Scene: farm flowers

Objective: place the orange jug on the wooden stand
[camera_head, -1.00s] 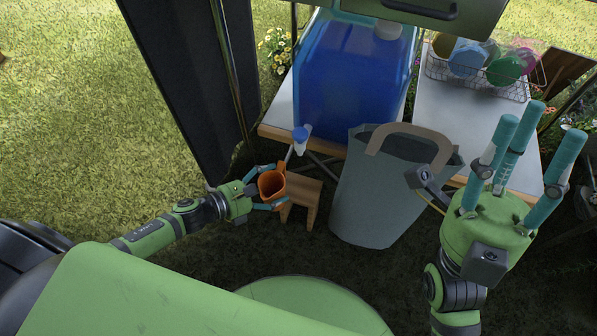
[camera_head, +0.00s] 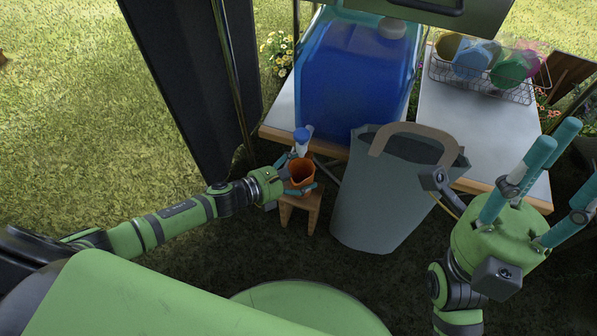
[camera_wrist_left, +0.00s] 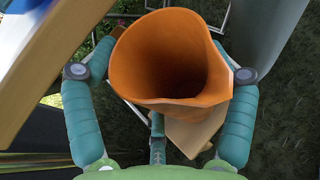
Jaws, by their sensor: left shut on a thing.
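The orange jug (camera_head: 302,172) is upright in the head view, with its open mouth facing up. My left gripper (camera_head: 299,180) is shut around it. In the left wrist view the jug (camera_wrist_left: 172,62) sits between the teal fingers of my left gripper (camera_wrist_left: 160,95), and its inside looks empty. The wooden stand (camera_head: 303,205) is a small stool directly below the jug in the head view. A corner of the stand (camera_wrist_left: 195,135) shows under the jug in the left wrist view. I cannot tell whether the jug touches it. My right gripper (camera_head: 540,190) is open and empty at the right.
A blue water tank (camera_head: 350,85) with a blue-and-white tap (camera_head: 302,140) stands on a table just behind the jug. A grey bin (camera_head: 380,195) with a tan handle stands close right of the stand. A wire basket (camera_head: 485,80) of colourful cups is at the back right.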

